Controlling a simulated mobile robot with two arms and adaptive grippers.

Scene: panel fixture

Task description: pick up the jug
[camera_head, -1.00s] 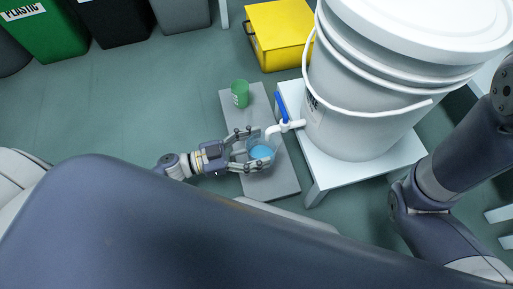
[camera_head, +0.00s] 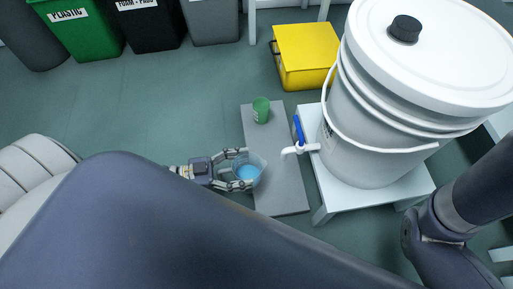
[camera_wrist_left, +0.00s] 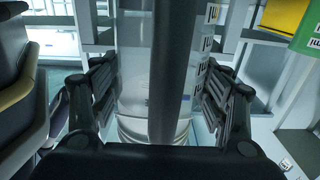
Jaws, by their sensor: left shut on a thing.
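The jug (camera_head: 250,168) is clear with blue liquid in it. In the head view it is upright, between the fingers of my left gripper (camera_head: 240,169), to the left of the bucket's tap. My left gripper is shut on it. In the left wrist view the clear jug (camera_wrist_left: 137,85) fills the middle between the two finger pads of the gripper (camera_wrist_left: 160,95), with a dark vertical bar, perhaps its handle, in front. My right arm shows at the right edge of the head view, but its gripper is out of view.
A big white bucket (camera_head: 365,140) with a white tap (camera_head: 300,149) and blue lever stands on a white stand (camera_head: 345,199). A green cup (camera_head: 261,110) stands on the grey board (camera_head: 282,194). A yellow box (camera_head: 305,56) and bins (camera_head: 82,32) stand behind. Floor at left is clear.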

